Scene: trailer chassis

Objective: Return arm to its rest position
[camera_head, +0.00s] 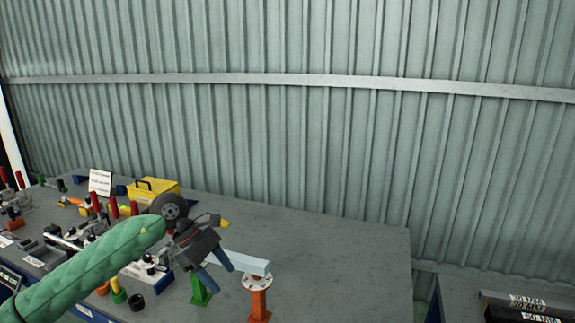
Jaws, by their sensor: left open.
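My left arm (95,262), in a green sleeve, reaches in from the lower left over the grey workbench (340,255). My left gripper (224,280) is open, its two blue fingers pointing down and right. No object shows between the fingers. A light grey metal bar (248,263) lies behind and beside the fingers, by a green stand (201,291) and an orange stand (258,298). Whether the fingers touch the bar I cannot tell. My right gripper is not in view.
A small dark wheel (170,207) and a yellow toolbox (153,191) are behind my wrist. Several tools and a white sign (100,182) crowd the bench's left side. The bench's right part is clear. A corrugated wall (300,130) stands behind; dark labelled boxes (527,307) are lower right.

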